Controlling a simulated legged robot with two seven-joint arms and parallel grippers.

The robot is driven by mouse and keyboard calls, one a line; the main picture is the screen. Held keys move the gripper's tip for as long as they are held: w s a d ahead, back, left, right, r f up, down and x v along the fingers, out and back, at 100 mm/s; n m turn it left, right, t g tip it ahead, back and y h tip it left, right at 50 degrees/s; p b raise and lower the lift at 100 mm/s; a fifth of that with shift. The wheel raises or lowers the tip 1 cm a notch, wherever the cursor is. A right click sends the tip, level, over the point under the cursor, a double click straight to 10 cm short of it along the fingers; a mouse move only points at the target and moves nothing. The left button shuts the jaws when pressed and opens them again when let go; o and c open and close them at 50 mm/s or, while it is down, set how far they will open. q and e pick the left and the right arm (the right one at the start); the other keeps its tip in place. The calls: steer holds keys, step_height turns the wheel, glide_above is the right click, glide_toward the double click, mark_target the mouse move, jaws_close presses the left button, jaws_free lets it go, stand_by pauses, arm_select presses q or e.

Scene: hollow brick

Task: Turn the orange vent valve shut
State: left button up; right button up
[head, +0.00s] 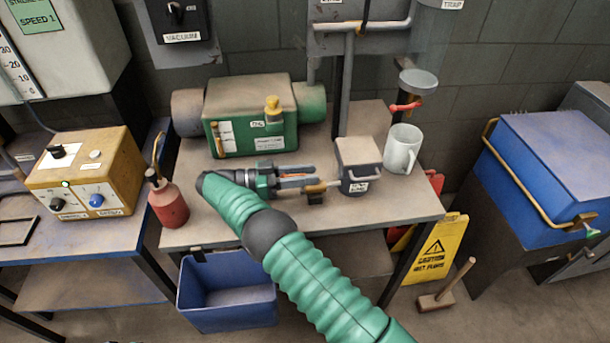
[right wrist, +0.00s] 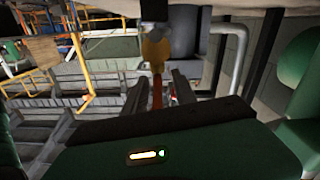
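The vent valve shows as an orange lever (head: 299,171) with a brass body (head: 316,187), on a short pipe at the left side of a small grey box (head: 357,165) on the bench. My right gripper (head: 312,180) lies level beside the box, its two fingers pointing right toward the valve. In the right wrist view the orange lever (right wrist: 157,92) hangs below a yellow-brass fitting (right wrist: 156,50), between my right fingers (right wrist: 158,92). Gaps show on both sides of the lever, so the fingers look open around it. My left gripper is not in view.
A green pump (head: 255,115) stands behind my gripper. A white mug (head: 401,149) is right of the box. Another red-orange handle (head: 405,106) sits under the trap. A red oil can (head: 167,200) stands at the bench's left. A blue bin (head: 228,292) is below.

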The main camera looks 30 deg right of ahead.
steer(key=shift+r, duration=0.4)
step_height(320, 180, up, 3)
steer(key=shift+s+a+f+p, duration=0.1)
steer(key=shift+s+a+p, duration=0.05)
steer(key=shift+p, duration=0.25)
steer(key=s+a, duration=0.3)
steer(key=s, duration=0.3)
steer(key=s+a+r+p, duration=0.1)
steer(key=s+a, duration=0.3)
steer(key=s, duration=0.3)
steer(key=shift+s+a, duration=0.25)
steer(key=shift+a, duration=0.05)
